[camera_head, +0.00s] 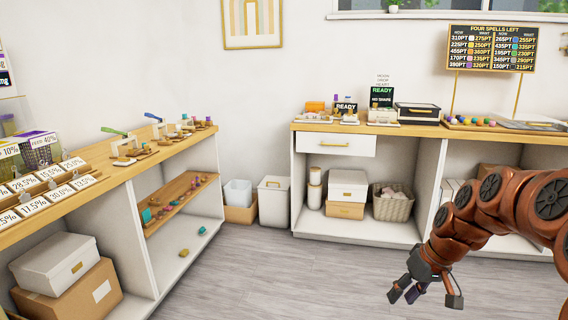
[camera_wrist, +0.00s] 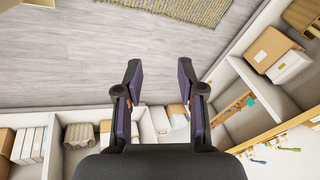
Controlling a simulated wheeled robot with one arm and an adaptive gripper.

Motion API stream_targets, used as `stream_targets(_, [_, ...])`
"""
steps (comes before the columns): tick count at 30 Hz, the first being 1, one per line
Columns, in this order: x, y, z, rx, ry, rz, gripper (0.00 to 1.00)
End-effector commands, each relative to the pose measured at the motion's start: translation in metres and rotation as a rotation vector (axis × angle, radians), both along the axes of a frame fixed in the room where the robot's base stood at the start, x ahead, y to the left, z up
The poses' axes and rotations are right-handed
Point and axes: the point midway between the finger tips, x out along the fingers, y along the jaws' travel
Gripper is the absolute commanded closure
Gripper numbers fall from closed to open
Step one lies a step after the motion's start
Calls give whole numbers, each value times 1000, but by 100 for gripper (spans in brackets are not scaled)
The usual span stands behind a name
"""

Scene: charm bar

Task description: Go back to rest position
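My gripper (camera_head: 425,290) hangs over the grey floor at the lower right of the head view, with my red-brown arm bent above it. In the wrist view my gripper (camera_wrist: 160,92) has its two purple-lined fingers spread apart, with nothing between them. It is open and empty. It is in front of the back counter (camera_head: 337,230) and touches nothing that I can see.
The left counter (camera_head: 150,170) carries percent cards and small tools. White bins (camera_head: 273,200) stand in the corner. A price board (camera_head: 492,48) stands on the back counter. The floor (camera_head: 270,275) between the counters is clear. A woven rug (camera_wrist: 185,8) shows in the wrist view.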

Motion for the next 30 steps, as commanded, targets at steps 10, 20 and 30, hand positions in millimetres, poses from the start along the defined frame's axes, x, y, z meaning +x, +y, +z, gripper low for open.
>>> stream_targets(10, [-103,88,108,-83,139,61,61])
stream_targets(20, [-218,111,175,-195,265,21,61])
stream_targets(30, [-295,108,204,-283,346,-65,61])
